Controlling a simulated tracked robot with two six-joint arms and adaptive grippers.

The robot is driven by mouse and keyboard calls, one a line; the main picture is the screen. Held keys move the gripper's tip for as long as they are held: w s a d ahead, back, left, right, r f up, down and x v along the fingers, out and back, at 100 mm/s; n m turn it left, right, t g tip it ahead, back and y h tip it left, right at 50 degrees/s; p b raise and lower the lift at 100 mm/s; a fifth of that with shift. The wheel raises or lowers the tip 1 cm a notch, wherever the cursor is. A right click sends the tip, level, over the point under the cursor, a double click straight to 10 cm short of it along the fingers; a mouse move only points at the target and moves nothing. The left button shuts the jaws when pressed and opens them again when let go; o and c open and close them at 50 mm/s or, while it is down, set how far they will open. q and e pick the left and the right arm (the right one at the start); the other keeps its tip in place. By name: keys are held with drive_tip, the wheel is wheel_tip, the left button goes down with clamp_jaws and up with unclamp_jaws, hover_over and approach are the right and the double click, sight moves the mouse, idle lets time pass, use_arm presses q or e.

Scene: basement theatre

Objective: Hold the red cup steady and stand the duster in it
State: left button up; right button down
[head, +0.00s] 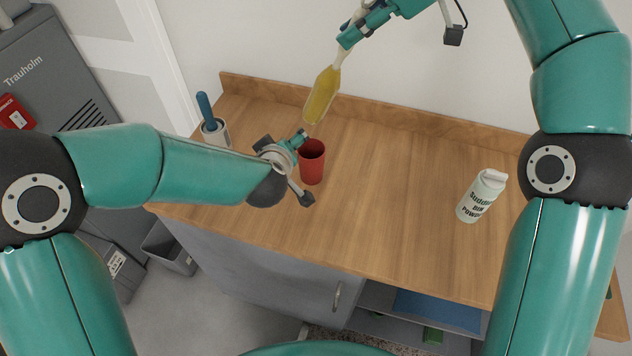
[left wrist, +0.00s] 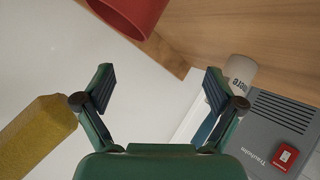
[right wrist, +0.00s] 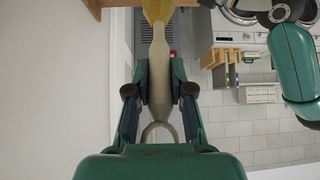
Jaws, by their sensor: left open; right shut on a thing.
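The red cup (head: 312,162) stands upright on the wooden counter; part of it also shows at the top of the left wrist view (left wrist: 135,12). My left gripper (head: 301,138) is open and empty, close beside the cup's rim on its left; I cannot tell whether it touches. In the left wrist view its fingers (left wrist: 160,82) are spread apart with nothing between them. My right gripper (head: 350,35) is shut on the pale handle of the duster (head: 322,95). The yellow head hangs downward, slightly tilted, above and behind the cup. The handle shows between the right fingers (right wrist: 159,80).
A white holder (head: 216,132) with a blue-handled thing stands at the counter's left end. A white powder bottle (head: 482,196) stands on the right. The counter (head: 400,180) between cup and bottle is clear. A raised wooden edge (head: 420,118) runs along the back wall.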

sight(311, 151)
use_arm(q)
drive_tip(key=s+d+f+m+t+y, duration=0.1)
drive_tip(key=s+d+m+t+y, duration=0.1)
drive_tip(key=s+d+m, duration=0.6)
drive_tip(key=w+f, duration=0.1)
drive_tip(key=w, duration=0.2)
drive_tip(key=w+a+f+n, duration=0.1)
drive_tip(key=w+f, duration=0.1)
drive_tip(key=w, duration=0.1)
drive_tip(key=w+a+f+n, duration=0.1)
drive_tip(key=w, duration=0.3)
drive_tip(key=shift+f, duration=0.3)
drive_tip(key=shift+c, duration=0.6)
drive_tip(key=c, duration=1.1)
